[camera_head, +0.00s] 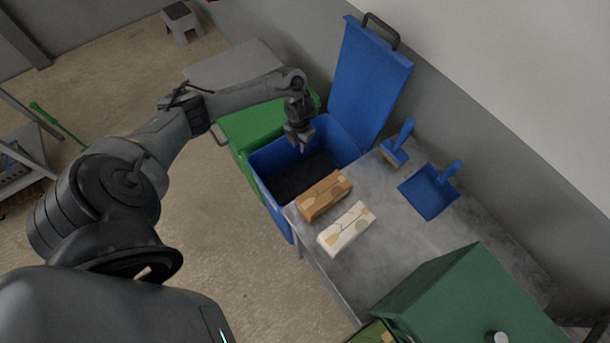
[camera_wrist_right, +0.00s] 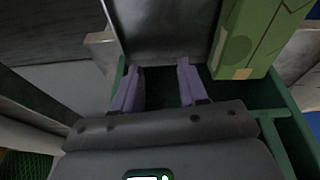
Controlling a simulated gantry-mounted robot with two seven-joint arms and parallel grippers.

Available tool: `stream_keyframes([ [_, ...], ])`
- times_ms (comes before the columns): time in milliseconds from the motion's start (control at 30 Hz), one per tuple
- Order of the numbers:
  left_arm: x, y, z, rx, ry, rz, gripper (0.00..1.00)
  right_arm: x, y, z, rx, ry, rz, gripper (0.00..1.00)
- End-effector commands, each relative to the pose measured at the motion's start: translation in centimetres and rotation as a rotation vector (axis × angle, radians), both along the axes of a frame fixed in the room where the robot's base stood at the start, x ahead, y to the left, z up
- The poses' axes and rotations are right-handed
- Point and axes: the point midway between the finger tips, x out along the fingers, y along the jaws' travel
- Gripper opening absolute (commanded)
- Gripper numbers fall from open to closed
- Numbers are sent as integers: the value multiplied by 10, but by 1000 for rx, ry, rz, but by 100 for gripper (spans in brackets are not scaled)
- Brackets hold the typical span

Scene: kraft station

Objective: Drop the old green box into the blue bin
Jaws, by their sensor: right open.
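The green box (camera_wrist_right: 255,38) with a tan patch shows at the upper right of the right wrist view. A small part of a patterned green box (camera_head: 374,335) also shows at the bottom edge of the head view. The blue bin (camera_head: 345,140) stands open with its lid raised; its inside is dark. My left gripper (camera_head: 303,146) hangs over the bin's opening, with nothing visible in it; its jaw gap is unclear. My right gripper (camera_wrist_right: 158,82) is open with purple fingers apart, left of the green box and not around it.
A brown box (camera_head: 324,196) and a white box (camera_head: 346,229) lie on the grey table (camera_head: 390,260). A blue brush (camera_head: 398,146) and dustpan (camera_head: 430,192) lie behind them. A dark green cabinet (camera_head: 465,298) stands at the right. A green bin (camera_head: 250,125) adjoins the blue one.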

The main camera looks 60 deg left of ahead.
Motion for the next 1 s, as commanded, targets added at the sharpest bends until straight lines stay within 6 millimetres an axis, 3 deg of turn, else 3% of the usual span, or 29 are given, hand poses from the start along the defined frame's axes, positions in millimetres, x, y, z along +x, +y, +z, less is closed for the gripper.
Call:
stream_keyframes([
  [300,1,1,58,2,-2,-2,28,0,1,15,2,0,-1,43],
  [500,1,0,85,1,-3,-2,28,0,2,26,7,0,-5,43],
  [1000,0,0,94,0,1,0,28,0,2,30,10,-1,-6,43],
])
